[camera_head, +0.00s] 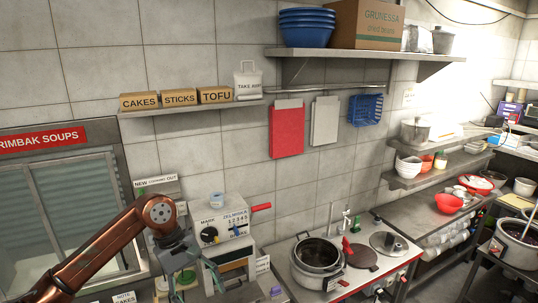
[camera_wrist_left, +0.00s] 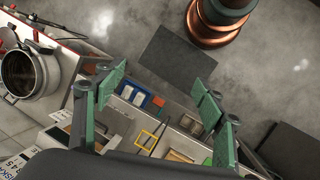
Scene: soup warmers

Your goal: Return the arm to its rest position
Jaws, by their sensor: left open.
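My left arm (camera_head: 110,250), copper coloured, comes in from the lower left in the head view. Its left gripper (camera_head: 180,272) hangs downward in front of the grey machine with a red handle (camera_head: 227,228). In the left wrist view the two green-padded fingers of the left gripper (camera_wrist_left: 160,88) are spread wide with nothing between them. The gap looks down over the floor and a counter with small trays. My right gripper is in neither view.
A metal soup pot (camera_head: 318,254) sits in the counter to the right of the machine; a pot (camera_wrist_left: 22,72) also shows in the wrist view. Above are a small shelf with labelled boxes (camera_head: 180,97) and a higher shelf (camera_head: 350,57). Bare floor (camera_wrist_left: 270,75) lies beyond the counter.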

